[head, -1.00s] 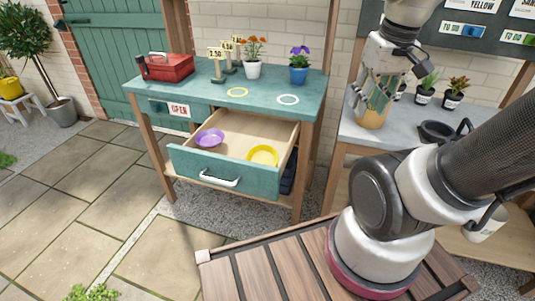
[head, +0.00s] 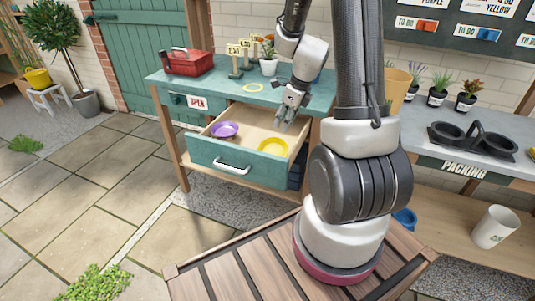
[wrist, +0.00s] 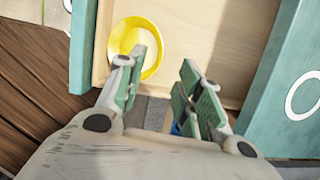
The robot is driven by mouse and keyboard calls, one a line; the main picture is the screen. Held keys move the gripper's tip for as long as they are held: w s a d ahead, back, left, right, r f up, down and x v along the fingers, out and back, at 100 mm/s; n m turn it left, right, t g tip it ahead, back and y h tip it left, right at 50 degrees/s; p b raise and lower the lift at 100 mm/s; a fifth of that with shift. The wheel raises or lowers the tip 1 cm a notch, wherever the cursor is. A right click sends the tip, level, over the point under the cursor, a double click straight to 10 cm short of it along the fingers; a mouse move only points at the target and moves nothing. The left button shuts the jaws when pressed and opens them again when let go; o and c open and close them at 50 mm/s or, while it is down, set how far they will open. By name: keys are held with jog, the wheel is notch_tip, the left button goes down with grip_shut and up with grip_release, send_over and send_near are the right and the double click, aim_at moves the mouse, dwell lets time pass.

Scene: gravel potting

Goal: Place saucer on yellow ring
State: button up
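A yellow saucer (head: 273,146) lies in the drawer's right part. A purple saucer (head: 225,130) lies to its left. My gripper (head: 285,117) is over the drawer's right rear part, open and empty. In the wrist view, my gripper (wrist: 165,68) has its fingers spread, and the left finger slightly overlaps the rim of the yellow saucer (wrist: 126,42). I cannot tell how high it is above the saucer.
The open drawer (head: 232,172) juts forward below the tabletop. A red toolbox (head: 188,63), price signs (head: 240,58) and a flower pot (head: 268,66) stand along the tabletop's back. A white ring (wrist: 303,97) shows in the wrist view. The packing bench (head: 430,123) is at right.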

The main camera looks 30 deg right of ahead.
aim_at(277, 143)
jog(key=shift+w+a+f, duration=0.1)
jog(key=shift+f, duration=0.2)
jog(key=x, duration=0.7)
jog(key=shift+f, duration=0.15)
grip_shut()
